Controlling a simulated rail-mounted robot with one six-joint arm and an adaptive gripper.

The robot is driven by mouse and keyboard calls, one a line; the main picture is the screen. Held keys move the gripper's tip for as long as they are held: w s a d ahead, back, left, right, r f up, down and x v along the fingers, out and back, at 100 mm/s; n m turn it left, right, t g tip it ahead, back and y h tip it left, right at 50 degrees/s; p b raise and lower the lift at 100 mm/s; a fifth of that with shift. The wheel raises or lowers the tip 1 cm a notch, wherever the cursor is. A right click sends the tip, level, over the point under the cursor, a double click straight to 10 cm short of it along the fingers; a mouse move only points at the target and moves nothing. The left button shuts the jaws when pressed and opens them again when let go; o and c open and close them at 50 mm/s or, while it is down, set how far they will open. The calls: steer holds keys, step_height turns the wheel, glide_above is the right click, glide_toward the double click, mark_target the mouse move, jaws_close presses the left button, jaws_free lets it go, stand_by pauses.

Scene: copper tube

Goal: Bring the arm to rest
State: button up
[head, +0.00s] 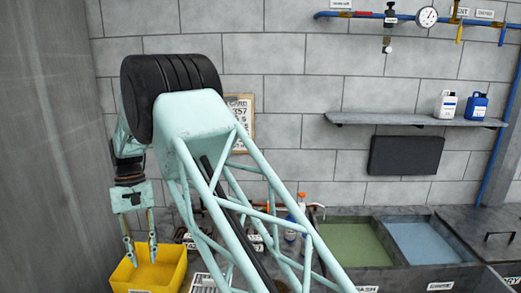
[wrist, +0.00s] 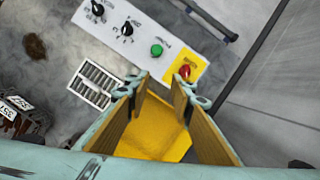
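My gripper (head: 141,249) hangs pointing down over the yellow bin (head: 172,277) at the lower left of the head view. Its two fingers are spread apart with nothing between them. In the wrist view my gripper (wrist: 158,98) shows two wood-coloured finger pads, apart and empty, above the yellow bin (wrist: 150,142). My arm is folded with its large black joint high in front of the wall. I cannot see into the whole bin because the fingers and arm cover part of it.
A control panel (wrist: 135,38) with black knobs, a green button and a red button lies beyond the fingers. A floor-like grate (wrist: 96,84) is beside it. A green tank (head: 353,245) and a blue tank (head: 422,243) are at right. A shelf (head: 410,119) holds bottles.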

steer(key=s+d+r+m+t+y, duration=0.2)
steer(key=d+r+t, duration=0.1)
steer(key=d+r, duration=2.2)
steer(key=s+d+r+t, duration=0.1)
steer(key=s+d+r, duration=0.3)
steer(key=d, duration=0.5)
steer(key=s+d+r, duration=0.2)
steer(key=s+d, duration=0.4)
steer(key=d, duration=0.2)
steer(key=s+d+f+m+t, duration=0.1)
steer(key=s+d, duration=0.7)
steer(key=s, duration=0.5)
steer(key=s+d+f+m+t, duration=0.2)
steer(key=s+d, duration=0.6)
steer(key=s, duration=0.5)
steer(key=shift+s+d+f+h, duration=0.15)
steer(key=shift+s+f+h, duration=0.05)
steer(key=shift+s+h, duration=0.2)
steer(key=shift+w, duration=0.1)
step_height(320, 180, down, 12)
steer(key=b, duration=1.2)
steer(key=shift+f, duration=0.25)
steer(key=shift+d+r, duration=0.1)
steer(key=shift+r, duration=0.05)
